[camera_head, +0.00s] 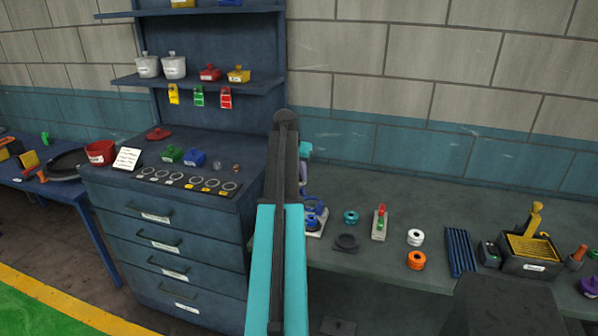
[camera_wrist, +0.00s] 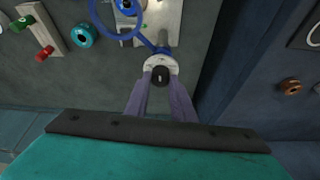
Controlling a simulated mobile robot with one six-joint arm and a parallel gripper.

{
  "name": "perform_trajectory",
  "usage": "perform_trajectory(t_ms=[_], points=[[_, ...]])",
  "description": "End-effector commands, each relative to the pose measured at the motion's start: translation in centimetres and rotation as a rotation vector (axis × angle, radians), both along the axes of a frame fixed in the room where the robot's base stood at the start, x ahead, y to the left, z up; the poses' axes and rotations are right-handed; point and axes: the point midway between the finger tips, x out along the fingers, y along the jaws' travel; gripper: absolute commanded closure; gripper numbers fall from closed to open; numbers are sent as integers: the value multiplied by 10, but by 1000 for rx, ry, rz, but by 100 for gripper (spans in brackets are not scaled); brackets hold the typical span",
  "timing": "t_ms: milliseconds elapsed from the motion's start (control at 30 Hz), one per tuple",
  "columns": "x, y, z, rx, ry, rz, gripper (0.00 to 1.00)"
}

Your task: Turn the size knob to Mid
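A small black knob (camera_wrist: 160,75) on a round white dial (camera_wrist: 149,66) sits at the near end of a pale plate (camera_wrist: 165,22) with blue rings. I take it for the size knob; its setting is too small to read. In the head view the plate (camera_head: 318,231) lies at the left of the grey bench, partly behind my arm. My gripper (camera_wrist: 161,84) points down at the dial, with its two purple fingers apart on either side of the knob. I cannot tell whether they touch it. In the head view my arm mostly hides my gripper (camera_head: 303,178).
A blue drawer cabinet (camera_head: 170,236) stands left of the grey bench (camera_head: 386,195). White (camera_head: 415,237) and orange (camera_head: 416,260) spools lie further right.

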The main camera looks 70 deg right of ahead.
Motion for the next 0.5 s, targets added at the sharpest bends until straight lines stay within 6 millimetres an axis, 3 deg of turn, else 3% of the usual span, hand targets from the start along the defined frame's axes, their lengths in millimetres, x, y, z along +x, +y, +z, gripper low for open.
perform_trajectory(t_ms=[33, 100, 500], points=[[1, -1, 1, -3, -2, 1, 71], [1, 0, 1, -2, -2, 1, 60], [1, 1, 2, -1, -1, 0, 60]])
